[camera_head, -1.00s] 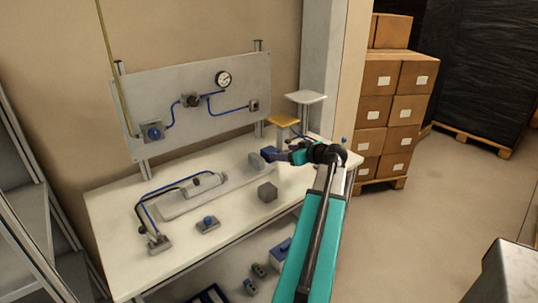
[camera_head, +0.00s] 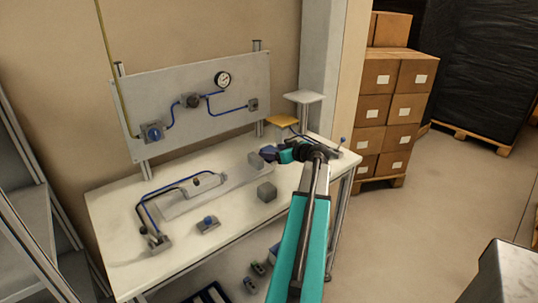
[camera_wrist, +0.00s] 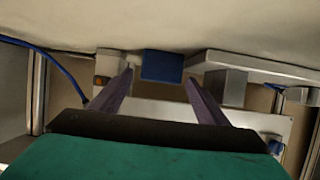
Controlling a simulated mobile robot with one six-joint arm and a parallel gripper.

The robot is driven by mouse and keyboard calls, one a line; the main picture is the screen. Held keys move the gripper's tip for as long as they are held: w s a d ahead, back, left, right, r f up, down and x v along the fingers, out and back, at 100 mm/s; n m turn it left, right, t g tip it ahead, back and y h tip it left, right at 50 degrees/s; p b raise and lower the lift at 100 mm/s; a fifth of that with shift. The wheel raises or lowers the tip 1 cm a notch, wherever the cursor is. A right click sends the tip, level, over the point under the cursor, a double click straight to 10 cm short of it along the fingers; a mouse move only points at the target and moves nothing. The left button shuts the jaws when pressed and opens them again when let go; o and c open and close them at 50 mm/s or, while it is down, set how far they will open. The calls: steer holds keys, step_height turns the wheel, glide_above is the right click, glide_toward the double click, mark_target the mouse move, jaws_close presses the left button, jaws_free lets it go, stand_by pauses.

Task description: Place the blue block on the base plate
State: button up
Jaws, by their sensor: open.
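The blue block (camera_wrist: 162,66) shows in the wrist view, where the scene appears upside down. It stands against the pale table surface, ahead of and between my two purple fingertips. My gripper (camera_wrist: 159,77) is open and empty, with a finger on each side of the block's outline; contact cannot be told. In the head view my gripper (camera_head: 268,154) is low over the table's right part, near the base plate's far end, and the block cannot be told apart from the fingers. The long grey base plate (camera_head: 225,191) lies on the table; its edge shows in the wrist view (camera_wrist: 275,68).
A small grey block (camera_head: 255,159) is at the plate's right end. A grey cube (camera_head: 267,192) and a blue-knobbed fitting (camera_head: 208,224) are on the table (camera_head: 115,250). An upright panel (camera_head: 205,85) with a gauge stands behind.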

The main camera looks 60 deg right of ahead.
mark_target(269, 149)
steer(key=x, duration=0.2)
steer(key=p+x, duration=0.1)
steer(key=shift+w+d+p, duration=0.2)
steer(key=shift+w+p, duration=0.1)
steer(key=shift+w, duration=0.15)
steer(key=shift+w+d+f, duration=0.1)
steer(key=shift+w+f, duration=0.1)
steer(key=shift+w, duration=0.2)
steer(key=shift+c, duration=0.5)
steer(key=c, duration=1.3)
steer(key=shift+r, duration=0.15)
